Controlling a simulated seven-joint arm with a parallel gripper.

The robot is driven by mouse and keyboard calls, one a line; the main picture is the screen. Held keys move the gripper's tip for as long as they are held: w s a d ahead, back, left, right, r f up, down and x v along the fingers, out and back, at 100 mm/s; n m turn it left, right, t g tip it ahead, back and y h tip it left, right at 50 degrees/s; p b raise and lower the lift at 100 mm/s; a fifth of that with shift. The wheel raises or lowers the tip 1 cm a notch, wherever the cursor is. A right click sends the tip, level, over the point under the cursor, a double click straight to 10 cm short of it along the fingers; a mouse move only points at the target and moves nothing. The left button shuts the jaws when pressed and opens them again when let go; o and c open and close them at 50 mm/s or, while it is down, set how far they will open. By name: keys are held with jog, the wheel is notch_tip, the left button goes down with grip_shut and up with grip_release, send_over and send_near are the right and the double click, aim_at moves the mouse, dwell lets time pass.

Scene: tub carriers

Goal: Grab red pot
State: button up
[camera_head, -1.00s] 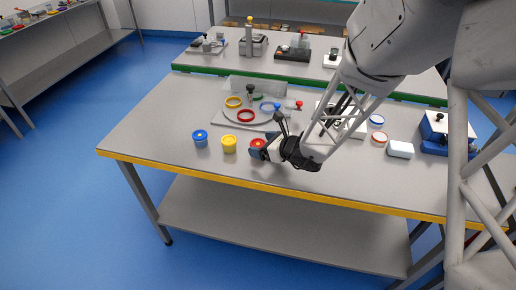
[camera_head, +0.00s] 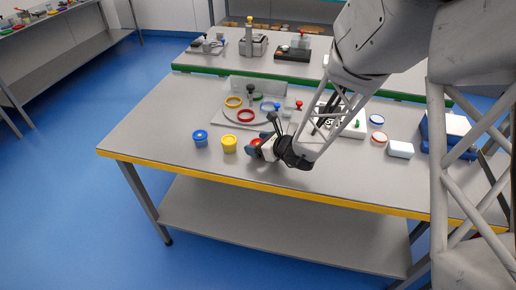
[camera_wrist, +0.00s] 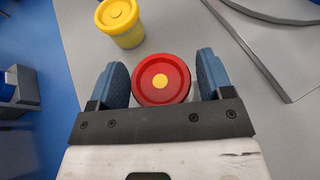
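The red pot (camera_wrist: 161,82), a round tub with a yellow dot on its lid, stands on the table. In the wrist view it lies between the two blue finger pads of my gripper (camera_wrist: 162,82). In the head view the red pot (camera_head: 255,142) is partly hidden by my gripper (camera_head: 256,149), which is low at the table's front part. Whether the pads touch the pot cannot be seen from the head view.
A yellow pot (camera_head: 229,144) stands just left of the red pot, and a blue pot (camera_head: 200,138) further left. A grey plate with coloured rings (camera_head: 245,115) lies behind. The yellow table edge (camera_head: 180,172) is close in front.

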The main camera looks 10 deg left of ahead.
jog(key=c, duration=0.7)
jog(key=shift+r, duration=0.2)
jog(key=shift+r, duration=0.75)
jog(key=shift+s+r, duration=0.1)
jog(key=shift+r, duration=0.85)
jog(key=s+d+r, duration=0.1)
jog(key=s+d, duration=0.7)
jog(key=s, duration=0.5)
jog(key=shift+s, duration=0.35)
jog(key=shift+r, duration=0.1)
